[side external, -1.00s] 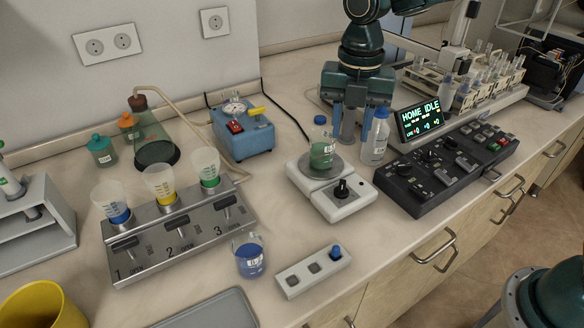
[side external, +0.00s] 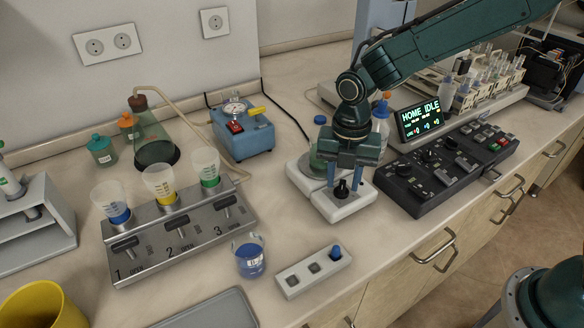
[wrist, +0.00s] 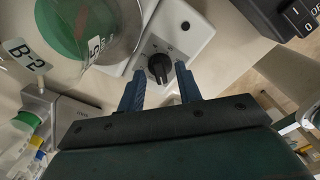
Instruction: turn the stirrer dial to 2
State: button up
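The stirrer (side external: 335,205) is a white box with a black dial (side external: 342,188) on its front. In the wrist view the dial (wrist: 159,67) shows between and just beyond the open fingertips (wrist: 160,75), with a gap on each side.
A black control panel (side external: 445,172) with a lit display stands right of the stirrer. A small grey switch box (side external: 314,272) and a blue beaker (side external: 249,258) lie to the front left.

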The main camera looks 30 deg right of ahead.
jog(key=shift+f, duration=0.2)
grip_shut()
